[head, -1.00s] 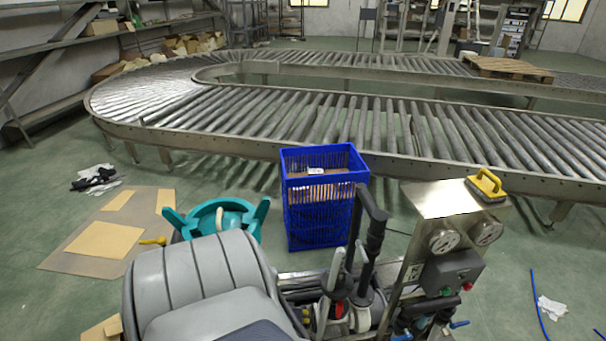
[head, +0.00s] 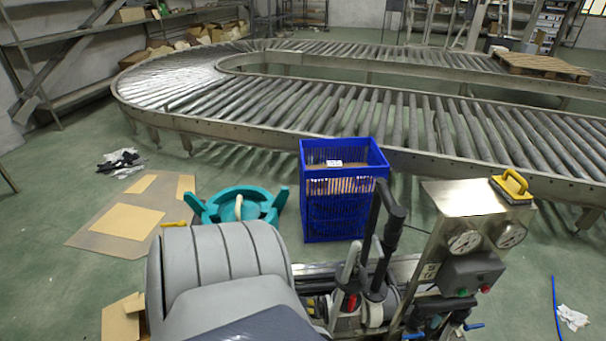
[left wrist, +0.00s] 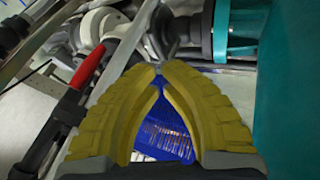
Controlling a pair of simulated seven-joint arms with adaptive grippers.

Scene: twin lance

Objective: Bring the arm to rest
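My left gripper (left wrist: 160,68) shows in the left wrist view, with two ridged yellow fingers. Their tips come together at the middle of the frame, and nothing is visible held between them. Part of a blue crate (left wrist: 165,125) shows beyond the fingers, through the gap below their tips. Neither gripper shows in the head view, and my right gripper is in no frame.
A blue slatted crate (head: 343,190) stands on the floor before the roller conveyor (head: 270,104). A grey seat (head: 220,265) and a lever-and-gauge console (head: 465,255) fill the foreground. A teal round object (head: 238,207) lies beside cardboard (head: 115,221).

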